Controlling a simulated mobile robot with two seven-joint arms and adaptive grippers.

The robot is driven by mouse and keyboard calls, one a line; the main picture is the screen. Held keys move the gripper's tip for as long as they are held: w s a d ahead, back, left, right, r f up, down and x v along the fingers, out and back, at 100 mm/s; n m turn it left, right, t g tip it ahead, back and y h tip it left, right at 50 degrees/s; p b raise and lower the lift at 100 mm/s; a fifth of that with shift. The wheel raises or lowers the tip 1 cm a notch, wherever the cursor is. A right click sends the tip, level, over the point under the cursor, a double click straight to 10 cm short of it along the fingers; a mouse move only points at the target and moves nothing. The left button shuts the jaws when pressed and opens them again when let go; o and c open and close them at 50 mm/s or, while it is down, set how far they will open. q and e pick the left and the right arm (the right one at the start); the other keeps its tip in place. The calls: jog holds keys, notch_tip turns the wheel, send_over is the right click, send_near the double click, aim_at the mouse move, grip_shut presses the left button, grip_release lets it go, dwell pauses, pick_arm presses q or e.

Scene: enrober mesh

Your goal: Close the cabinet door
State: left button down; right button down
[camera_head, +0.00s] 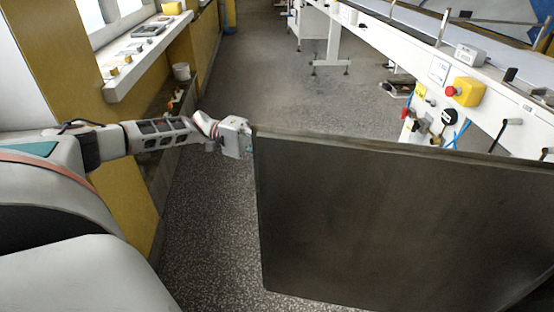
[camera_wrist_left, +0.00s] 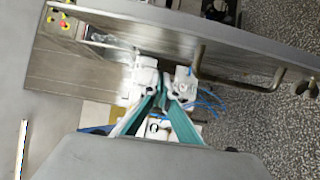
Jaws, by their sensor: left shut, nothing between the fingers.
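The cabinet door (camera_head: 390,215) is a large dark grey metal panel that stands open across the lower right of the head view. Its free edge is on the left. My left gripper (camera_head: 246,146) is right beside the upper corner of that free edge. In the left wrist view its teal fingers and white tips (camera_wrist_left: 166,82) are shut and empty. I cannot tell whether the tips touch the door. A grey panel with a bent metal handle (camera_wrist_left: 240,82) shows beyond them. The cabinet body is not clearly seen. My right gripper is out of view.
A yellow wall with a window sill (camera_head: 140,55) runs along the left. A white conveyor machine (camera_head: 425,45) with a yellow emergency stop box (camera_head: 466,92) stands at the right behind the door. The speckled floor (camera_head: 265,75) between them is free.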

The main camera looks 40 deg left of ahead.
aim_at(279, 161)
pick_arm(q)
jog(key=shift+s+d+p, duration=0.25)
jog(key=shift+s+d, duration=0.4)
jog(key=shift+s, duration=0.2)
jog(key=shift+s+d+p, duration=0.2)
jog(key=shift+s+d, duration=0.45)
jog(key=shift+s, duration=0.15)
